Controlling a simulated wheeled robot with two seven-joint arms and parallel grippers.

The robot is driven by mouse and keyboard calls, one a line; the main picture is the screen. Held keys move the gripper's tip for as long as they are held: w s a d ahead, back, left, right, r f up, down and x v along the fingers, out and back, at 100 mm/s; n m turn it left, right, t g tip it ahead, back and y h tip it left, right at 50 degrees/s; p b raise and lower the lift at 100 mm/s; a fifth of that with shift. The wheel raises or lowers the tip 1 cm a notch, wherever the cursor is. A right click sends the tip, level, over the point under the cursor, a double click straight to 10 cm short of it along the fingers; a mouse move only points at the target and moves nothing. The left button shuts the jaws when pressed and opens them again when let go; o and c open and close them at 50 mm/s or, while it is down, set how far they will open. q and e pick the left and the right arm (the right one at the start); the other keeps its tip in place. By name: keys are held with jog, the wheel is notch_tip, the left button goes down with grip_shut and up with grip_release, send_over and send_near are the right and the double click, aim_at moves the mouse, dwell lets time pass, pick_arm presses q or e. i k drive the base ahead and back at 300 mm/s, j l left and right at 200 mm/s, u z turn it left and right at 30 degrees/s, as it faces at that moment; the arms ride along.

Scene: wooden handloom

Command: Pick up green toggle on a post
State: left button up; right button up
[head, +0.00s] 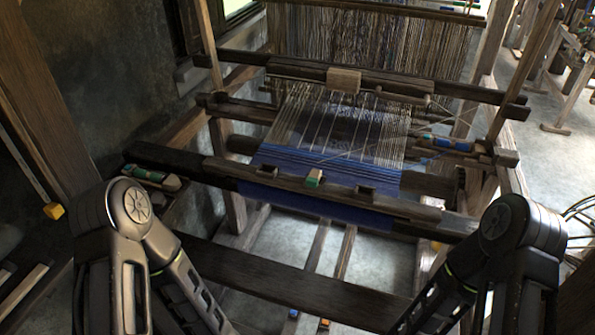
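A small wooden block with a green end (314,178) sits on the middle of the loom's front beam (270,176). A second green-topped piece (150,175) lies at the left end of that beam, next to a pale wooden part. I cannot tell which of these is the green toggle on a post, and no post shows clearly under either. Both of my arms come in at the lower corners, with their forearms running down out of the picture. Neither of my grippers is in view.
Blue cloth (335,162) and pale warp threads stretch across the loom behind the front beam. A dark bench plank (290,283) crosses in front of the loom. A wooden block (343,80) sits on the upper beam. Wooden uprights stand on both sides.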

aim_at(314, 177)
jog(key=k, duration=0.65)
jog(key=z, duration=1.55)
jog(key=j+z, duration=0.2)
jog(key=j, duration=0.2)
jog(key=k+j, duration=0.1)
jog(key=j, duration=0.7)
jog(key=k+j, duration=0.15)
jog(key=j, duration=0.25)
